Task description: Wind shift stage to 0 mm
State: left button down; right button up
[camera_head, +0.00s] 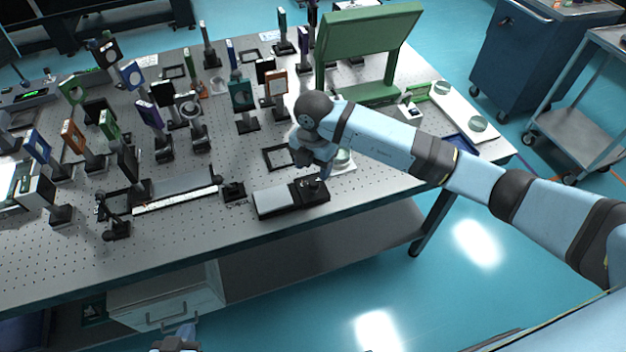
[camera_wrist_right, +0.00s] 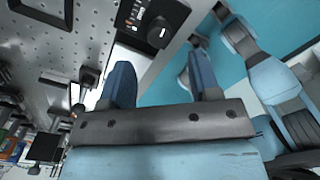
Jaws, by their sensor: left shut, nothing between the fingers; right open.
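The shift stage, a dark block with a light grey top plate (camera_head: 276,200), lies near the front edge of the table. Its right end has a black round knob (camera_wrist_right: 165,28) with a white mark, beside a panel with small white markings (camera_wrist_right: 132,14); the reading is too small to tell. My right gripper (camera_head: 314,172) is over the knob end; its open blue fingers show in the right wrist view (camera_wrist_right: 160,68), with the knob beyond their tips and nothing between them. My left gripper (camera_head: 176,342) is shut and empty, low at the bottom edge of the head view, away from the table top.
A long rail with a white scale (camera_head: 178,200) and a small black mount (camera_head: 233,191) stand left of the stage. Several optics mounts crowd the table's left and back. A green frame (camera_head: 368,45) stands behind my right arm. The floor in front is clear.

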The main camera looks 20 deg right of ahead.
aim_at(314, 182)
notch_tip(314, 182, down, 6)
jog(key=shift+f, duration=0.25)
jog(key=c, duration=0.9)
